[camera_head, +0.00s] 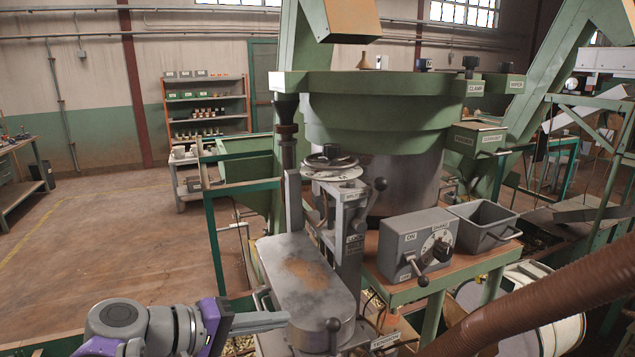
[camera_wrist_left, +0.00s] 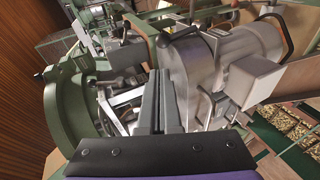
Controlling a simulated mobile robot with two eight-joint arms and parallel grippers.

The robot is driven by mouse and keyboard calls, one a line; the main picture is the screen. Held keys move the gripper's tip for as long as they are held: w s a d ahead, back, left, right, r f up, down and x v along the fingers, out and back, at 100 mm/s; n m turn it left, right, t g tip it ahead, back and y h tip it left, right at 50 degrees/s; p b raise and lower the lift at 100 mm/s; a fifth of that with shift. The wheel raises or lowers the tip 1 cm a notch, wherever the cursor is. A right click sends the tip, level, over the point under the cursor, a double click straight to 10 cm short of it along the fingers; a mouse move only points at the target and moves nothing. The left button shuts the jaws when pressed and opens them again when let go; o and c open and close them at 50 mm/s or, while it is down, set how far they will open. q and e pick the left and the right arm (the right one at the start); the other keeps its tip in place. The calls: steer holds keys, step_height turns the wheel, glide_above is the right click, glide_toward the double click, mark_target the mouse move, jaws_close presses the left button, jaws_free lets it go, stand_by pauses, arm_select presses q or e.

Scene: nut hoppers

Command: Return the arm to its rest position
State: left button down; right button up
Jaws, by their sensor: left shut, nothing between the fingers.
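My left gripper (camera_head: 284,317) is at the lower left of the head view, its purple-and-grey wrist coming in from the left. Its fingers are together, with nothing between them. The fingertips are close to the lower left side of the grey rounded machine housing (camera_head: 308,275); I cannot tell whether they touch it. In the left wrist view the closed fingers (camera_wrist_left: 157,82) point away from the camera at the machine parts. My right gripper is not in view.
A grey control box (camera_head: 418,246) with a lever and dial stands on the bench beside a grey bin (camera_head: 482,225). A large green hopper (camera_head: 380,110) rises behind. A brown hose (camera_head: 560,295) crosses the lower right. The floor (camera_head: 110,235) at left is open.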

arm_select(q)
steer(key=s+a+f+m+y, duration=0.1)
steer(key=s+a+f+y, duration=0.2)
steer(key=f, duration=0.5)
steer(key=s+a+f+m+g+y, duration=0.1)
steer(key=s+a+f+y, duration=0.3)
steer(key=f, duration=0.5)
steer(key=s+a+f+m+y, duration=0.3)
steer(key=s+f, duration=0.3)
steer(key=f, duration=0.3)
steer(key=shift+s+a+g+y, duration=0.15)
steer(key=shift+a+g+y, duration=0.15)
steer(key=shift+a+y, duration=0.35)
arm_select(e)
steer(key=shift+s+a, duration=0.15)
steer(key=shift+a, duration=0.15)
arm_select(q)
steer(key=shift+d+f, duration=0.1)
steer(key=shift+d, duration=0.05)
